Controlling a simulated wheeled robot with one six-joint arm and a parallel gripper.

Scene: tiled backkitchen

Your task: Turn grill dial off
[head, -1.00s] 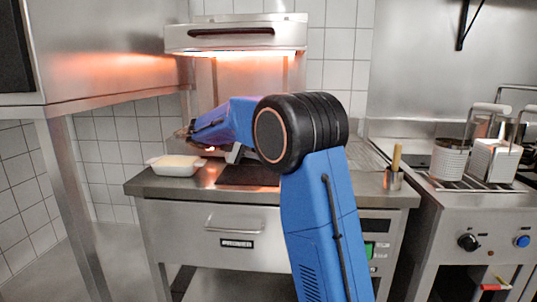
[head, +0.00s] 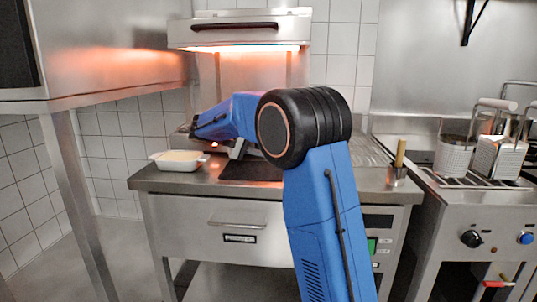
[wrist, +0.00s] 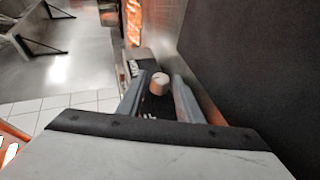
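The grill (head: 240,34) stands against the tiled wall in the head view, with an orange glow under its hood. A pale round dial (wrist: 159,84) shows in the wrist view on a dark panel with white markings. My gripper (wrist: 160,92) is open, with one grey finger on each side of the dial. A gap shows between the dial and each finger, and I cannot tell how deep the fingers reach. In the head view my blue arm hides the dial and most of the gripper.
A white dish (head: 178,161) sits at the counter's left. A metal cup with a wooden handle (head: 399,160) stands at its right. Fryer baskets (head: 495,158) are farther right. A large dark surface (wrist: 260,60) lies close on the right in the wrist view.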

